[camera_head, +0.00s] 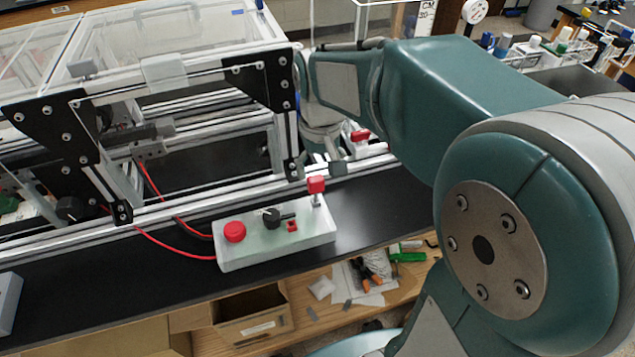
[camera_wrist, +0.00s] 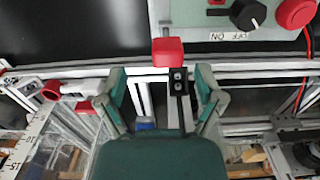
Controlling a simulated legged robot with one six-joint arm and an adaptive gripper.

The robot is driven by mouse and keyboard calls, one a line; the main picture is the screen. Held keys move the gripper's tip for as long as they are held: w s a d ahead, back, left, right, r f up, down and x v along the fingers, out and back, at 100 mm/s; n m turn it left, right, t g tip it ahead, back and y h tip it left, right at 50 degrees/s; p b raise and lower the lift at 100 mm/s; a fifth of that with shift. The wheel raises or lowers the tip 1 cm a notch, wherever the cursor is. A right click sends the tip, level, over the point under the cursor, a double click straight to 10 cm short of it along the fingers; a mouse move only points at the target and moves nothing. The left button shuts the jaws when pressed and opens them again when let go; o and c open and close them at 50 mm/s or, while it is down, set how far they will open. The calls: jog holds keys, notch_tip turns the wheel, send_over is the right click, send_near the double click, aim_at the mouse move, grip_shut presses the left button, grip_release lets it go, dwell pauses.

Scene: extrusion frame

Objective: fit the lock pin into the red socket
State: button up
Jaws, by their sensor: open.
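The lock pin, with a red block head (camera_head: 316,185) on a pale metal stem, stands upright at the far right corner of the pale control box (camera_head: 250,250). The same red head shows in the wrist view (camera_wrist: 167,52), just beyond the fingertips. The red socket (camera_head: 292,226) is a small red square with a dark opening on the box top, beside the black knob; it is cut by the top edge of the wrist view (camera_wrist: 217,3). My gripper (camera_wrist: 162,82) is open, its fingers apart with nothing gripped. In the head view my arm partly hides it behind the pin.
The black knob (camera_head: 271,216) and red button (camera_head: 235,231) stick up from the box. Red cables run from its left side. The aluminium extrusion frame (camera_head: 160,215) stands close behind. A red and white part (camera_head: 360,136) sits on the rail at right. Black bench surface lies clear around the box.

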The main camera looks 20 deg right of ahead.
aim_at(316, 178)
jog(key=f, duration=0.4)
jog(key=shift+w+a, duration=0.2)
jog(key=shift+a, duration=0.15)
jog(key=shift+a+f, duration=0.2)
jog(key=shift+a, duration=0.1)
jog(key=shift+d, duration=0.25)
jog(key=c, duration=0.8)
grip_shut()
